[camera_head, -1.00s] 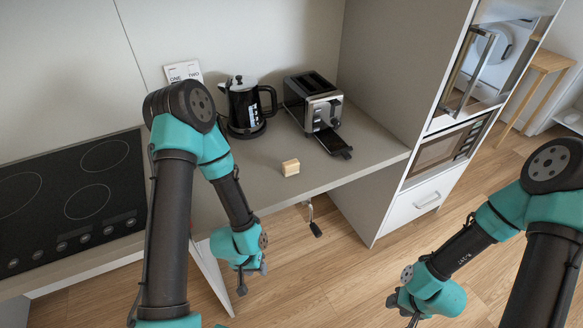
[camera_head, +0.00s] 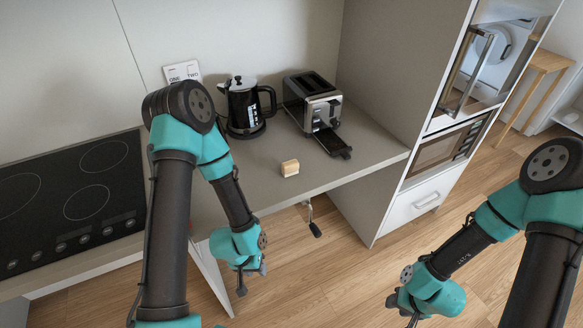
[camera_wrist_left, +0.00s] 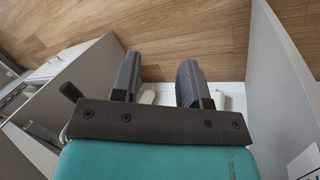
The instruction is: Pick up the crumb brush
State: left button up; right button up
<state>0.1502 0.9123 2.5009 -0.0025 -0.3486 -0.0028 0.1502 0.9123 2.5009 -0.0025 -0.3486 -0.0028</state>
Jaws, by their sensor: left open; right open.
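The crumb brush appears to be the small light-wood block (camera_head: 290,168) with a paler side, lying on the grey counter in front of the toaster. My left gripper (camera_head: 246,279) hangs below and to the left of it, off the counter's front edge, pointing down. In the left wrist view its two dark fingers (camera_wrist_left: 158,78) are apart with nothing held between them; the brush is not seen there. My right gripper (camera_head: 404,308) is low at the right over the floor, far from the brush, its fingertips small and partly hidden.
A toaster (camera_head: 314,97) with its crumb tray (camera_head: 333,143) pulled out stands behind the brush, beside a black kettle (camera_head: 245,107). A crank handle (camera_head: 313,222) hangs under the counter edge (camera_head: 330,184). A cooktop (camera_head: 75,205) lies left; a tall cabinet (camera_head: 385,85) stands right.

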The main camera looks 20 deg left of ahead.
pick_arm(q)
jog(key=o, duration=1)
